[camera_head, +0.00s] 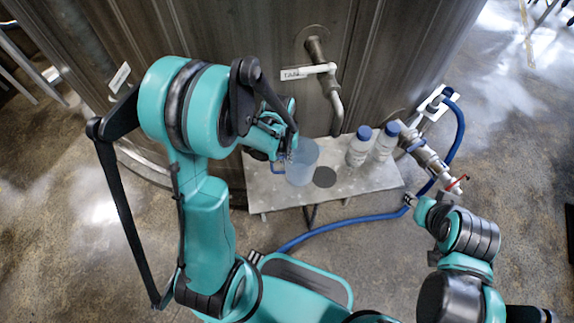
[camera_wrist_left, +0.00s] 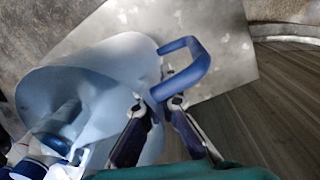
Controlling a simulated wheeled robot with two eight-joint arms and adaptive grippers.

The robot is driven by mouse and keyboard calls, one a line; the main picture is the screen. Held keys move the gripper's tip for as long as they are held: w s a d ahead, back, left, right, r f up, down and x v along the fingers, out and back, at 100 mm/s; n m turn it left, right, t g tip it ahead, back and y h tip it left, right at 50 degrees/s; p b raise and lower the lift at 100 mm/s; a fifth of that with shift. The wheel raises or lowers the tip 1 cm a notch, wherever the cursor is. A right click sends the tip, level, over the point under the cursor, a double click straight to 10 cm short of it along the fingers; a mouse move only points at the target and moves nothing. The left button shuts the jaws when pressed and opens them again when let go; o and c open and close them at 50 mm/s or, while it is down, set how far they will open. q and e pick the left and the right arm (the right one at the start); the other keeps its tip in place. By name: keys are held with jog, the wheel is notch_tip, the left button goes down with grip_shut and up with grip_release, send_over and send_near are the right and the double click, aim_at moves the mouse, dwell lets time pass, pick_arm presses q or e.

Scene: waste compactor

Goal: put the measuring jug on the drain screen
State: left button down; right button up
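The measuring jug (camera_head: 303,162) is a translucent pale blue cup with a blue handle. In the head view it appears upright at the grey bench top, just left of the drain screen (camera_head: 325,177), a dark round disc. Whether its base touches the bench is unclear. My left gripper (camera_head: 286,153) is at the jug's left side. In the left wrist view its two fingertips (camera_wrist_left: 157,106) are at the lower end of the handle (camera_wrist_left: 192,55), one on each side; a firm grip cannot be confirmed.
Two white bottles with blue caps (camera_head: 358,146) stand right of the drain screen on the bench (camera_head: 262,187). A pipe with a TANK-like tag (camera_head: 303,72) hangs on the metal wall behind.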

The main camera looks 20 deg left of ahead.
aim_at(286, 165)
pick_arm(q)
notch_tip(286, 165, down, 3)
jog(key=shift+f+b, duration=0.2)
jog(key=shift+b, duration=0.4)
jog(key=shift+r, duration=0.1)
jog(key=shift+f, duration=0.2)
jog(key=c, duration=1.7)
grip_release()
jog(key=shift+r, duration=0.1)
